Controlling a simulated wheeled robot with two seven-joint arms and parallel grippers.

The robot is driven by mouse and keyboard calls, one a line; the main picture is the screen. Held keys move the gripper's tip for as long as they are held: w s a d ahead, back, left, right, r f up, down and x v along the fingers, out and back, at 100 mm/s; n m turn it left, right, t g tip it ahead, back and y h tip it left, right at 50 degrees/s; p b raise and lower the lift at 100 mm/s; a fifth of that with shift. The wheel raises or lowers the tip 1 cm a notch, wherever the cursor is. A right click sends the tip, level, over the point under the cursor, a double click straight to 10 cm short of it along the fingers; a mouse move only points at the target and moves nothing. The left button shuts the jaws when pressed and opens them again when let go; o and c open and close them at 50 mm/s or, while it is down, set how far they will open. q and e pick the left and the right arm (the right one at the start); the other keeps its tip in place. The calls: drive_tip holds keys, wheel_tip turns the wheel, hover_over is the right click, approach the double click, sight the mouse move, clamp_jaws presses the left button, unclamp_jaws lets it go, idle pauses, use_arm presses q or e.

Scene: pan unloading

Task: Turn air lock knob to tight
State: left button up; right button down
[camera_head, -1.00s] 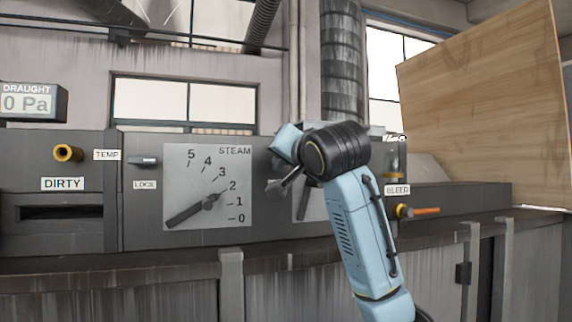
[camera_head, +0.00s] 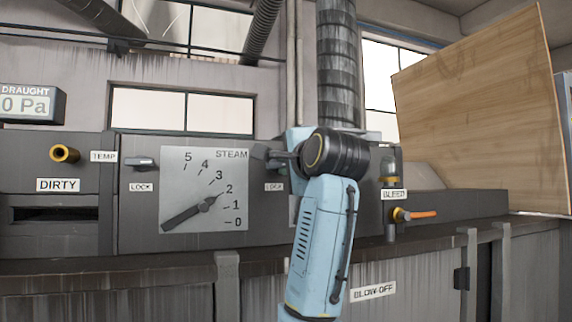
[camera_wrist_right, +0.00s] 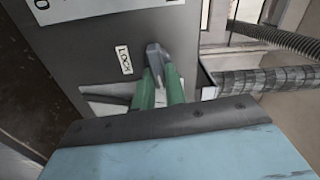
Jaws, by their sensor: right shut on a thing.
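A small grey lever knob (camera_wrist_right: 156,55) sits on the dark panel beside a LOCK label (camera_wrist_right: 124,60) in the right wrist view. The green fingers of my right gripper (camera_wrist_right: 158,78) are shut on this knob. In the head view my right gripper (camera_head: 277,156) is at the panel just right of the steam dial, above a second LOCK label (camera_head: 273,187); the arm partly hides this spot. Another grey knob (camera_head: 140,163) with its own LOCK label is left of the dial. No label reading tight is legible. My left gripper is not in view.
A brass knob (camera_head: 65,154) is at far left. The BLEED valve (camera_head: 402,214) with an orange handle is right of my arm. A wooden board (camera_head: 485,110) stands at the right.

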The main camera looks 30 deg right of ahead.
drive_tip(key=shift+f+m, duration=0.1)
drive_tip(key=shift+m, duration=0.6)
drive_tip(key=c, duration=1.4)
unclamp_jaws()
drive_tip(key=shift+c, duration=0.2)
drive_tip(key=shift+s, duration=0.1)
drive_tip(key=b+v, duration=0.4)
drive_tip(key=v, duration=0.9)
drive_tip(key=shift+s, duration=0.2)
drive_tip(key=shift+d, duration=0.1)
